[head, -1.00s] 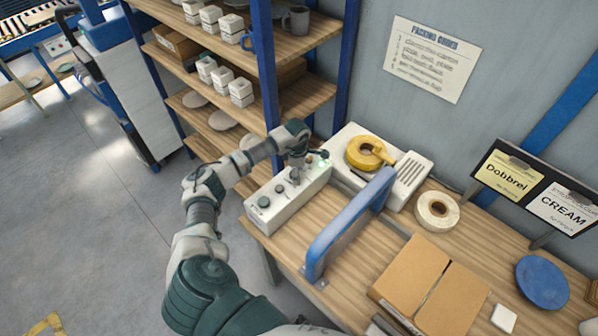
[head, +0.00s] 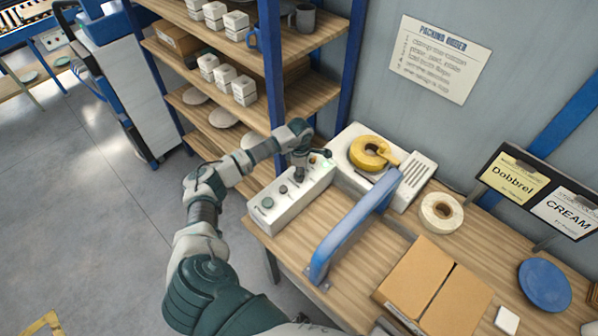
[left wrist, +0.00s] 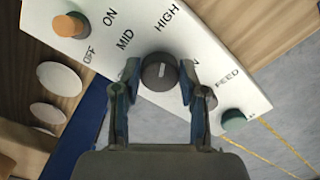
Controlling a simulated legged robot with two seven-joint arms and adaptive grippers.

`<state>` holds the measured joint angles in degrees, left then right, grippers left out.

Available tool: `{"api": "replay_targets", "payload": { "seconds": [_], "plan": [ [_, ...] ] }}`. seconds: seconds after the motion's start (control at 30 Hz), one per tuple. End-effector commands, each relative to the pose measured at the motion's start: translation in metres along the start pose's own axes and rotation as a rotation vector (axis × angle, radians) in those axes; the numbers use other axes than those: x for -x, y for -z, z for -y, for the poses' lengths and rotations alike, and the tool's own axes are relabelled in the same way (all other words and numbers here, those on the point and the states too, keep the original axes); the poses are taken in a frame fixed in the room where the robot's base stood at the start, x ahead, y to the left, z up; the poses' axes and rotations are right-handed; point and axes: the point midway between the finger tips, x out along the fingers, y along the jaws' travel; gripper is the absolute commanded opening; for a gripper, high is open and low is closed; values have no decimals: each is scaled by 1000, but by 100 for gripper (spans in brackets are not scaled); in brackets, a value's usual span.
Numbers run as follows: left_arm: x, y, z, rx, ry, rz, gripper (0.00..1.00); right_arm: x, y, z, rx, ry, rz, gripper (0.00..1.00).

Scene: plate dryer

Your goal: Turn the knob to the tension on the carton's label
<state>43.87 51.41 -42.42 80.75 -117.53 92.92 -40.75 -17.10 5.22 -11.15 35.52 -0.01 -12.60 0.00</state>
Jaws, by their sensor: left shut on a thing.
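The dark round knob (left wrist: 160,72) sits on a white control panel (left wrist: 215,40) with printed words, among them OFF, ON, MID, HIGH and FEED. My left gripper (left wrist: 160,76) has its two fingers on either side of the knob, shut on it. One word beside the knob is partly hidden by a finger. A pale mark shows on the knob, but its exact setting is hard to tell. In the head view my left gripper (head: 300,174) reaches down onto the control box (head: 265,217). A brown carton (head: 412,280) lies on the bench; no label is readable on it. My right gripper is not in view.
An orange button (left wrist: 70,24) and a green button (left wrist: 233,119) flank the knob. A blue bar (head: 350,228) rises beside the control box. A yellow tape roll (head: 368,153), a white roll (head: 441,212) and a blue plate (head: 543,284) are on the bench. Shelves (head: 300,45) stand behind.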

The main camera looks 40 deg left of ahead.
Motion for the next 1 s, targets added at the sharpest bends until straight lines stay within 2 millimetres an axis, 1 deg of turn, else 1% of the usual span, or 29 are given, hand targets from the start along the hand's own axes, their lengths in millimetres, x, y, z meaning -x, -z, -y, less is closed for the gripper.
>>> {"api": "replay_targets", "payload": {
  "seconds": [0.1, 0.23, 0.37, 0.57, 0.77, 1.0],
  "plan": [
    [-1, 1, -1, 3, -2, -1, 7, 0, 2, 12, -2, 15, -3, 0],
    [-1, 2, -1, 23, -2, -5, 7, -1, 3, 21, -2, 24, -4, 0],
    [-2, 4, -2, 72, -2, -8, 7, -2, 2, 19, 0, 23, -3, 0],
    [-3, 6, -2, 205, -2, -11, 7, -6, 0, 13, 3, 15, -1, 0],
    [-3, 7, -1, 388, -2, -12, 7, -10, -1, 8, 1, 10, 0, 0],
    [-3, 7, -1, 616, -2, -14, 7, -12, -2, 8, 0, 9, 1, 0]
  ]
}}
